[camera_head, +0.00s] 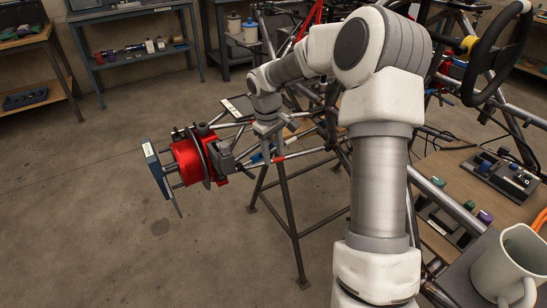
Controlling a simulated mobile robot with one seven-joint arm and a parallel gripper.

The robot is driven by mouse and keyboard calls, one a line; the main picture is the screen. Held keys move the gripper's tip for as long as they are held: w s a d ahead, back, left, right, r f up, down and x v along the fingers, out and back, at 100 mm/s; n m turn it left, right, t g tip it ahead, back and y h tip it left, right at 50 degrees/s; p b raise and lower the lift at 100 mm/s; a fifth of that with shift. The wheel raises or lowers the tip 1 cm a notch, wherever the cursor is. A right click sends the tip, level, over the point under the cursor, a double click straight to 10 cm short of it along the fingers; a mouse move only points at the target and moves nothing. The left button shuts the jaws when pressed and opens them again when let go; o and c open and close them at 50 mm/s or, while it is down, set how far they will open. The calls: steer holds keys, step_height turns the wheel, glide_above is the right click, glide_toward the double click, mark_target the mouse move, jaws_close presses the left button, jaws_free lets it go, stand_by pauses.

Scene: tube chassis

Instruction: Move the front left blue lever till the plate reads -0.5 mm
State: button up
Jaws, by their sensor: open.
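A red hub with a brake disc (190,158) sits at the left end of the chassis. A blue plate (155,168) stands upright on its outer side, with a small pale label near its top; the writing is too small to read. A short blue part (256,157), possibly the blue lever, shows on a rod between the hub and my gripper. My gripper (268,147) points down over the suspension tubes, open, close to this blue part. I cannot tell whether they touch. The fingertips are small and partly lost among the tubes.
A dark metal stand (291,215) holds the chassis tubes. A steering wheel (497,52) is at the upper right. A wooden bench (452,170) with knobbed boxes and a pale mug (505,268) is at the right. The floor at the left is clear.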

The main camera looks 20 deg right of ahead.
steer(key=shift+f, duration=0.35)
jaws_close()
stand_by(1.2)
